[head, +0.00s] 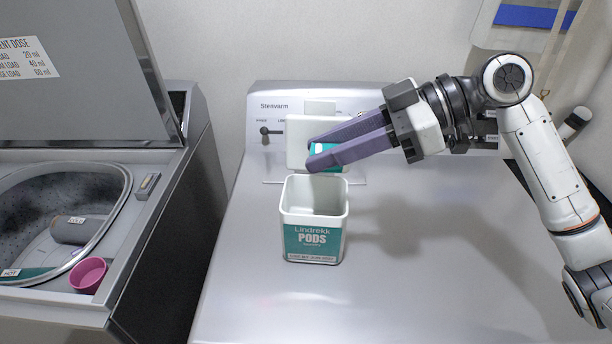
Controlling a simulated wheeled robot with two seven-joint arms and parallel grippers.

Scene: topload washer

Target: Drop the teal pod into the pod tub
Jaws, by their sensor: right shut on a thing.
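The pod tub (314,243) is a white box with a teal label reading "Lindrekk PODS". It stands upright and open at the top on the grey machine top. My right gripper (322,152) comes in from the right, its purple fingers above the tub's back rim. It is shut on the teal pod (319,148), which shows between and just below the fingertips and is partly hidden by them. The pod is above the tub, apart from it. The inside bottom of the tub is mostly hidden. My left gripper is not in view.
A white panel (297,132), perhaps the tub's lid, stands behind the fingers. At left is an open washer with a raised lid (75,85), a pink cup (88,275) and a grey cylinder (80,230). The machine top (430,270) around the tub is clear.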

